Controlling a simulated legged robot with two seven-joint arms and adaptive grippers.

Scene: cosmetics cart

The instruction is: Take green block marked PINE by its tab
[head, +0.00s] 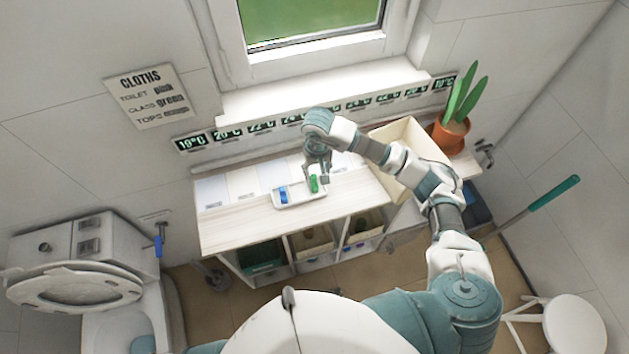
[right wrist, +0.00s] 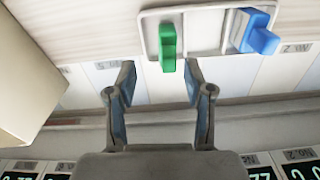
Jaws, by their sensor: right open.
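The green block (head: 313,184) sits at the right end of a small white tray (head: 301,203) on the wooden counter. It also shows in the right wrist view (right wrist: 167,48), standing tall and narrow. I cannot read any marking on it, and I cannot make out its tab clearly. My right gripper (head: 318,172) reaches in from the right and hangs right by the green block. In the right wrist view my right gripper (right wrist: 159,80) is open and empty, with the green block just beyond its fingertips, between their lines. My left gripper is not in view.
A blue block (head: 283,194) shares the tray, left of the green one. A cream bin (head: 411,150) and a potted plant (head: 453,130) stand to the right on the counter. Pale labelled cards lie along the back. The counter's left front is clear.

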